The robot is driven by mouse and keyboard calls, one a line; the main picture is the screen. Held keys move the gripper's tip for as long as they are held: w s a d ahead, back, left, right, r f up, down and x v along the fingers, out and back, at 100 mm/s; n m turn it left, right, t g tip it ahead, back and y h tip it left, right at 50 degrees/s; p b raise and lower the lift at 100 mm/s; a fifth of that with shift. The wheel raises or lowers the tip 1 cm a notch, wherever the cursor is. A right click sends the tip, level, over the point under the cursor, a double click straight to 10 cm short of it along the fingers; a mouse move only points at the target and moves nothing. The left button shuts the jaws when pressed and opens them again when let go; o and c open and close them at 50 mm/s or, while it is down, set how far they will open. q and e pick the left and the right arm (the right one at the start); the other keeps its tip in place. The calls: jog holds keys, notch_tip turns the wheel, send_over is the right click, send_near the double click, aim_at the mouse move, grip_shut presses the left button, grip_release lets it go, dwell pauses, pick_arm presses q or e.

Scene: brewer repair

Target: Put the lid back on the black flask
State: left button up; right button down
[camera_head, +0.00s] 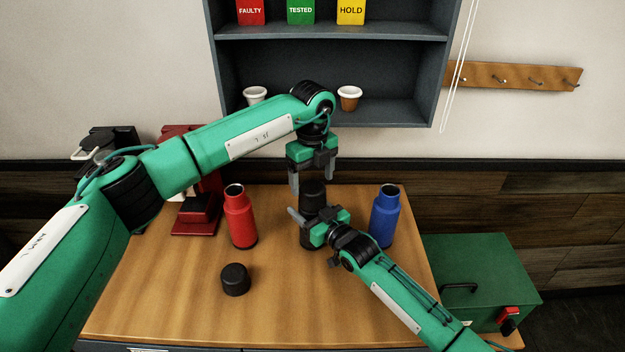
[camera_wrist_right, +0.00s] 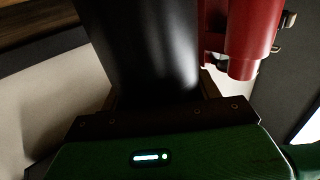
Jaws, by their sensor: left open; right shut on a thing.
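The black flask (camera_head: 312,240) stands upright on the table between the red and blue flasks. A wide black cap-like piece (camera_head: 313,188) shows at its top and looks seated, though dark on dark hides the seam. My right gripper (camera_head: 312,222) is shut around the flask's body; the flask fills the middle of the right wrist view (camera_wrist_right: 140,40). My left gripper (camera_head: 313,180) is open, pointing down, with its fingers just above and either side of the flask's top. A separate black lid (camera_head: 235,280) lies on the table at the front left.
An open red flask (camera_head: 240,218) and an open blue flask (camera_head: 385,216) stand either side. A red brewer (camera_head: 196,215) is at back left. A shelf (camera_head: 330,60) with cups hangs behind. A green box (camera_head: 480,275) is at right. The front middle table (camera_head: 290,320) is clear.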

aim_at(312, 186)
pick_arm(q)
jog(key=shift+r+n, duration=0.9)
jog(key=shift+r, duration=0.6)
jog(key=shift+f, duration=0.1)
jog(key=shift+f, duration=3.95)
jog(key=shift+c, duration=0.2)
jog(key=c, duration=1)
jog(key=shift+m, duration=1.7)
